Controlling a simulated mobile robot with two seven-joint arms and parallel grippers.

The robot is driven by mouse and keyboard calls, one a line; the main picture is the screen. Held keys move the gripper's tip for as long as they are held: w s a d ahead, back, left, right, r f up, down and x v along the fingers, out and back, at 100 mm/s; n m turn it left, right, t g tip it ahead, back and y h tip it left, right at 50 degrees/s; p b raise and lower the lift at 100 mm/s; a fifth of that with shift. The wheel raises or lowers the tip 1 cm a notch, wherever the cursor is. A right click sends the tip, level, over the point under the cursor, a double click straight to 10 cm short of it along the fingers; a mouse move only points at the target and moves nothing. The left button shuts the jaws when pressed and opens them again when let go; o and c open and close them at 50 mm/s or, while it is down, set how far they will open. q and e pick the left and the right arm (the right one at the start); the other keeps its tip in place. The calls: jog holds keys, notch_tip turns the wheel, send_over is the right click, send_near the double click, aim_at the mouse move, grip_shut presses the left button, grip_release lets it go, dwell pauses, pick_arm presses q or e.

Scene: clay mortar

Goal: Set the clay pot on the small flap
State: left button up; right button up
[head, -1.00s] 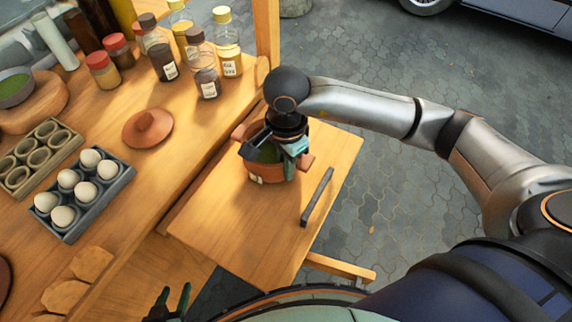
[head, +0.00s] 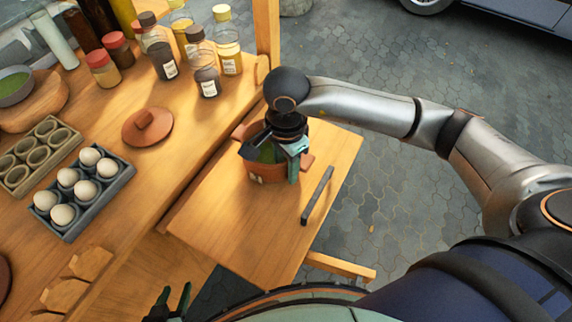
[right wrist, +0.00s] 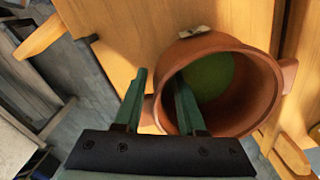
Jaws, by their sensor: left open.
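The clay pot (head: 266,172) is terracotta, with side handles and green contents. It stands upright on the small flap (head: 225,215), the wooden board at the side of the main counter. My right gripper (head: 285,165) is at the pot's right side. In the right wrist view, the fingers of my right gripper (right wrist: 160,85) are apart, one outside the pot (right wrist: 262,85) and one over its opening, with the wall and a handle between them. I cannot tell whether they touch it. My left gripper (head: 170,303) is open and empty at the bottom edge.
A dark bar (head: 318,196) lies on the flap right of the pot. On the counter are a terracotta lid (head: 147,127), an egg tray (head: 105,192), a cup tray (head: 40,152) and several bottles (head: 228,45). The flap's front part is clear.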

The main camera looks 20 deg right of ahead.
notch_tip(320, 180, up, 12)
jog(key=shift+r, duration=0.1)
